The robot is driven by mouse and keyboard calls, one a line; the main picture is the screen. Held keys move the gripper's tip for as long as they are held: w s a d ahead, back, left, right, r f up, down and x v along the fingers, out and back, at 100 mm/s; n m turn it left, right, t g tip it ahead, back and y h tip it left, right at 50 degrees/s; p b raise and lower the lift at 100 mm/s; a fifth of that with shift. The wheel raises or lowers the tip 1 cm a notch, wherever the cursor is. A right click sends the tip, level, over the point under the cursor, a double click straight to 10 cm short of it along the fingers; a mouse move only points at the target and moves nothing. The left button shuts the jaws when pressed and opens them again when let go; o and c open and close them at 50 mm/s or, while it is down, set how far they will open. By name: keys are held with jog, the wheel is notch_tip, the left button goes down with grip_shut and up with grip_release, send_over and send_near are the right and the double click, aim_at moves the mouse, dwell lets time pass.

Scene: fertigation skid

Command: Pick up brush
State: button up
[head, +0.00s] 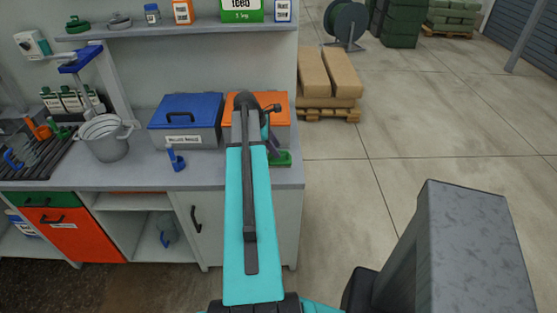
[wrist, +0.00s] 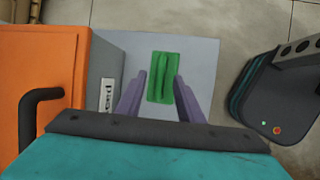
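The brush (wrist: 163,80) looks like a green rectangular block with a raised lengthwise handle. It lies on the pale worktop's right end, and its green edge also shows in the head view (head: 281,159). My gripper (wrist: 158,75) is open, with its two purple fingers spread and the brush between and beyond them in the wrist view. I cannot tell how high the fingers are above it. Nothing is held. In the head view my arm hides part of the gripper and brush.
An orange box (wrist: 40,75) with a dark handle stands close left of the brush. A blue-lidded box (head: 186,122), a blue item (head: 175,159) and a grey bucket (head: 104,140) stand farther left. The worktop (head: 130,175) ends just right of the brush, with open floor beyond.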

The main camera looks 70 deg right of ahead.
jog(key=shift+x, duration=1)
grip_shut()
